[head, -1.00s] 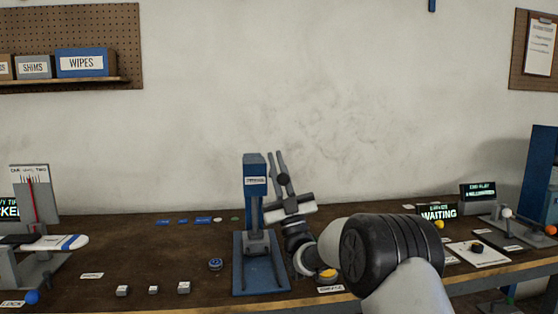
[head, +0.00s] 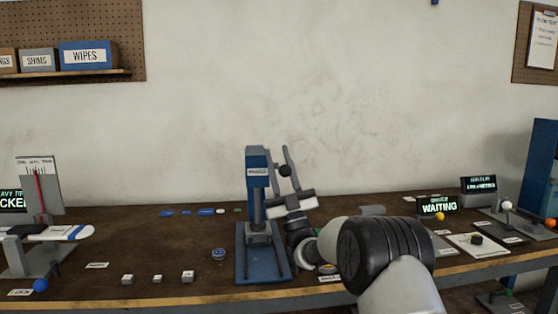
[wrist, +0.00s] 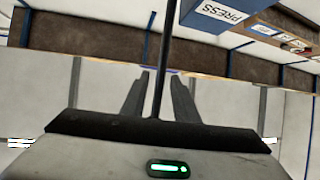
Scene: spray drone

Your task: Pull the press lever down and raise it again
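The blue press (head: 257,163) stands upright on a blue base plate (head: 263,270) on the bench, left of my arm. The press lever ends in a black ball knob (head: 285,171), to the right of the press head. My gripper (head: 279,152) is beside the press head with its fingers pointing up and the knob at them. In the wrist view, the thin dark lever rod (wrist: 163,65) runs between the two fingers of my gripper (wrist: 158,78), with a visible gap on each side. The gripper looks open around the rod. The blue press head with its PRESS label (wrist: 218,12) shows at the top right.
Small labelled blocks (head: 188,277) and a round blue item (head: 218,254) lie left of the press. A display reading WAITING (head: 437,206) and a white pad (head: 478,245) are at the right. A wing-like fixture (head: 50,233) stands at the left.

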